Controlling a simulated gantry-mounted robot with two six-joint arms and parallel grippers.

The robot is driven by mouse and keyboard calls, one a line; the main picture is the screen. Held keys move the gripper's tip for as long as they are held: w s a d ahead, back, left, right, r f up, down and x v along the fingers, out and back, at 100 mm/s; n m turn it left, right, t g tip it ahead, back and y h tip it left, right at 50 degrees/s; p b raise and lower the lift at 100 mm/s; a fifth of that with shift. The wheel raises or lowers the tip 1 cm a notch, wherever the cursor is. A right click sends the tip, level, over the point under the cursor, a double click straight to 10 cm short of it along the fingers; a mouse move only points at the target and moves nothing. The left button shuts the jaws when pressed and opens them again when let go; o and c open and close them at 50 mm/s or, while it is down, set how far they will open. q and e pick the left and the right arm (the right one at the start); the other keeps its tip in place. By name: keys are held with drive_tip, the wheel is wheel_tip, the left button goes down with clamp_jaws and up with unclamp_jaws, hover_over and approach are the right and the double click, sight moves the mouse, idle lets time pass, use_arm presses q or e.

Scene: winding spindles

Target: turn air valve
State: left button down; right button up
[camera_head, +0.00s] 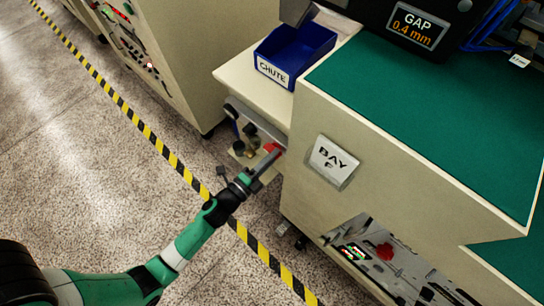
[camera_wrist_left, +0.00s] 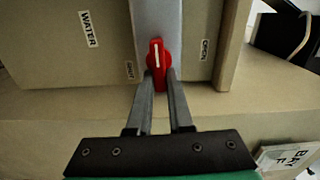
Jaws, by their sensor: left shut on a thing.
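A red valve handle (camera_wrist_left: 156,52) with a white stripe sits on a grey metal strip. In the left wrist view its stripe runs roughly up and down, between a small label (camera_wrist_left: 129,69) on the left, too blurred to read surely, and an OPEN label (camera_wrist_left: 204,50) on the right. My left gripper (camera_wrist_left: 160,78) has its two fingers shut on the lower part of the handle. In the head view the left gripper (camera_head: 269,161) reaches the red handle (camera_head: 273,147) at the low panel beside the BAY F cabinet. My right gripper is not in view.
A blue CHUTE bin (camera_head: 295,52) stands on the ledge above. The BAY F plate (camera_head: 332,162) is on the cabinet face to the right. Yellow-black floor tape (camera_head: 150,134) crosses open floor.

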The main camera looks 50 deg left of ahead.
use_arm(q)
drive_tip(key=shift+f+m, duration=0.1)
drive_tip(key=shift+m, duration=0.2)
drive_tip(key=c, duration=0.8)
unclamp_jaws()
drive_tip(key=s, duration=0.7)
drive_tip(key=s+d, duration=0.1)
drive_tip(key=s, duration=0.3)
drive_tip(key=shift+s+p, duration=0.3)
